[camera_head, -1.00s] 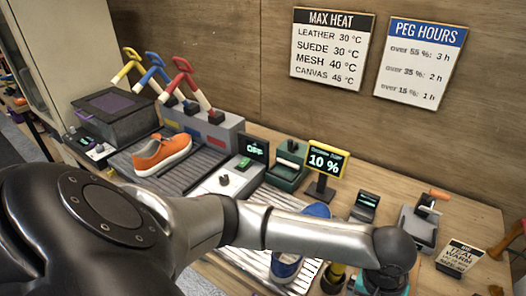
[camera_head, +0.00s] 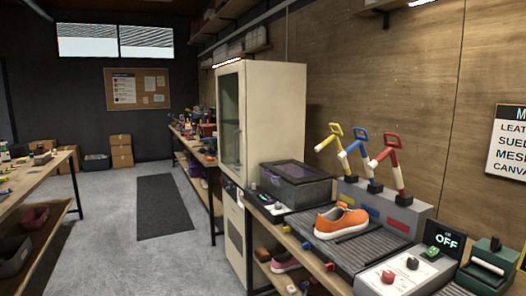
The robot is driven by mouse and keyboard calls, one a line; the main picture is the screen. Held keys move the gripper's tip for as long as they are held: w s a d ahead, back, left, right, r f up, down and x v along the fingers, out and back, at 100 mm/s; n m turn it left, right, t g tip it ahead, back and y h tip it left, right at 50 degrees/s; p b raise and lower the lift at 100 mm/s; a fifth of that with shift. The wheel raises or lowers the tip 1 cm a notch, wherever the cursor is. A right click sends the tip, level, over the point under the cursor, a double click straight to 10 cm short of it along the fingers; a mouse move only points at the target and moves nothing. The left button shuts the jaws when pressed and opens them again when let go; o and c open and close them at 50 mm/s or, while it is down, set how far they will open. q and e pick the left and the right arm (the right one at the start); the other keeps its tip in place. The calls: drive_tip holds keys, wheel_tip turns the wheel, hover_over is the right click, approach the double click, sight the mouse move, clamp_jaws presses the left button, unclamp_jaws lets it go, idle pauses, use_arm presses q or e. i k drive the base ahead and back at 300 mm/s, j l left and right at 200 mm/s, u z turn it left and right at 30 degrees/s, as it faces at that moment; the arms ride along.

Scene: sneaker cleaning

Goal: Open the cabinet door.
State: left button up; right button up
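A tall cream cabinet (camera_head: 275,118) stands against the wood wall in the middle of the head view. Its narrow door (camera_head: 231,122) with a dark glass pane faces left, toward the aisle, and looks shut. Lower cream panels show below it, partly hidden by the workbench. A handle on the door is too small to make out clearly. Neither of my grippers shows in the view.
The workbench at right bears an orange sneaker (camera_head: 341,221), a dark lidded box (camera_head: 295,184), colored levers (camera_head: 387,162) and a control box (camera_head: 400,274). A dark mat (camera_head: 168,206) lies on the open grey floor at left. Another table (camera_head: 28,172) stands far left.

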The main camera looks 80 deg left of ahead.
sight(239, 67)
drive_tip(key=j+u, duration=0.2)
drive_tip(key=u, duration=1.35)
drive_tip(key=i+l, duration=0.05)
